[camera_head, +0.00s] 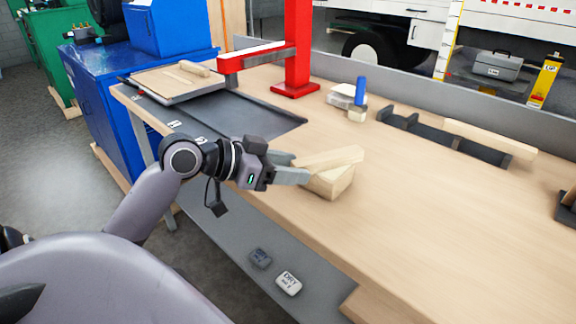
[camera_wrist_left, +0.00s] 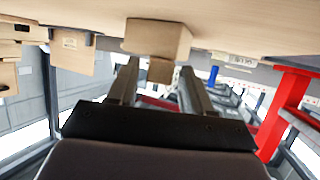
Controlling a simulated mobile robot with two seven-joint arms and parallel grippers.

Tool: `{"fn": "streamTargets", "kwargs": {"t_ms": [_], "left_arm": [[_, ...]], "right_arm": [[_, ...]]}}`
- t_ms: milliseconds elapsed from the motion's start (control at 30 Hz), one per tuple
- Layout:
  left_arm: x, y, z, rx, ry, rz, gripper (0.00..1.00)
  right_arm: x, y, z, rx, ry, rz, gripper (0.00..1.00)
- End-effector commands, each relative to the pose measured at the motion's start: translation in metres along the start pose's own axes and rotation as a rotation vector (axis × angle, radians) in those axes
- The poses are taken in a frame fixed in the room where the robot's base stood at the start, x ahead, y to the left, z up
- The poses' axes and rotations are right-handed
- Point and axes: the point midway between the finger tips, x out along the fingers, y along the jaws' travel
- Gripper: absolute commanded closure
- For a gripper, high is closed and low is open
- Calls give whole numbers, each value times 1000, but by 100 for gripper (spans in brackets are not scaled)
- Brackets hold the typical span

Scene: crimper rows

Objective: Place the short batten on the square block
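The short batten (camera_head: 328,158) is a pale wooden strip lying across the top of the square block (camera_head: 330,184), a light wooden block near the table's front edge. My left gripper (camera_head: 297,168) is at the batten's left end. In the left wrist view, which is upside down, the batten's end (camera_wrist_left: 160,71) shows between the two fingers (camera_wrist_left: 160,80), with a gap on each side. The fingers look open. The square block (camera_wrist_left: 157,38) shows there against the batten, which seems to touch it. My right gripper is not in view.
A longer wooden strip (camera_head: 490,138) lies on a dark rack (camera_head: 440,138) at the back right. A blue cylinder (camera_head: 361,89) stands beside small pale blocks. A red stand (camera_head: 297,50) and a dark mat (camera_head: 245,122) are at the left. The table's right front is clear.

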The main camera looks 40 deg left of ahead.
Motion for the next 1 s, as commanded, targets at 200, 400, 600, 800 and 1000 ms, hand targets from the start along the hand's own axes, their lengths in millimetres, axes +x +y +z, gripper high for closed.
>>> {"fn": "streamTargets", "kwargs": {"t_ms": [200, 400, 600, 800, 1000], "left_arm": [[0, 0, -1, 0, 0, 0, 46], [-4, 0, -3, 0, 0, -1, 46], [-29, 0, -2, 1, -3, -2, 46], [-60, 0, -2, -1, -2, -1, 46], [-88, 0, -3, -1, -1, -1, 46]], "right_arm": [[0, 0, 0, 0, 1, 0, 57], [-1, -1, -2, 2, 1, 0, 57], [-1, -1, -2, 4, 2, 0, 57], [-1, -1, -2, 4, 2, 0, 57], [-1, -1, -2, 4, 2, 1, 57]]}}
